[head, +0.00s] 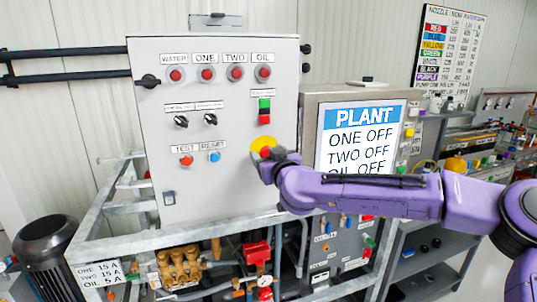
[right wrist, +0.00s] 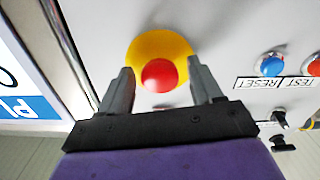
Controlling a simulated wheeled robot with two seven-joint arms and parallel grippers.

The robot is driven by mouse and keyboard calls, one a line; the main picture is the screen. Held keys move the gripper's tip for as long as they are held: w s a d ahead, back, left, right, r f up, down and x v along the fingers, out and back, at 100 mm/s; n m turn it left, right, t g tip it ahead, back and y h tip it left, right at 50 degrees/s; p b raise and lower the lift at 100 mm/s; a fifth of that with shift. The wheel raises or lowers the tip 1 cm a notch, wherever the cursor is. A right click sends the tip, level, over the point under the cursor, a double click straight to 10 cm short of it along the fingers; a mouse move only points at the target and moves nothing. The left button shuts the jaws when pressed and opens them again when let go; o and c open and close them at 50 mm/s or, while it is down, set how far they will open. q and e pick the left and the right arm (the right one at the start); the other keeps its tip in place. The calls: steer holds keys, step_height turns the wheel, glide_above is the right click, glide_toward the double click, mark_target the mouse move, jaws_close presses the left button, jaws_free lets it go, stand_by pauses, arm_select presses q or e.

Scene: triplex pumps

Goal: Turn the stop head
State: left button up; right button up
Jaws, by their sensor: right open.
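The stop head is a red round knob (right wrist: 159,74) on a yellow disc (right wrist: 146,46), on the front of a grey control cabinet (head: 215,130). In the head view the yellow disc (head: 262,144) shows just above my right gripper (head: 264,158), which covers part of the red head. In the right wrist view my right gripper (right wrist: 160,86) is open, with one grey finger on each side of the red head. Gaps show between the fingers and the head. I cannot tell how deep the fingertips reach. My left gripper is not in view.
Red TEST (head: 186,161) and blue RESET (head: 214,157) buttons sit left of the stop head. A red-green switch (head: 264,111) is above it. A PLANT screen (head: 360,140) stands to the right, behind my right arm. A grey pipe frame (head: 130,245) runs below the cabinet.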

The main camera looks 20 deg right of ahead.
steer(key=c, duration=1)
steer(key=m, duration=0.5)
steer(key=shift+b, duration=0.35)
steer(key=o, duration=1)
steer(key=shift+s, duration=0.1)
steer(key=s+b, duration=0.3)
steer(key=s, duration=0.7)
steer(key=shift+s+d, duration=0.15)
steer(key=shift+d, duration=0.05)
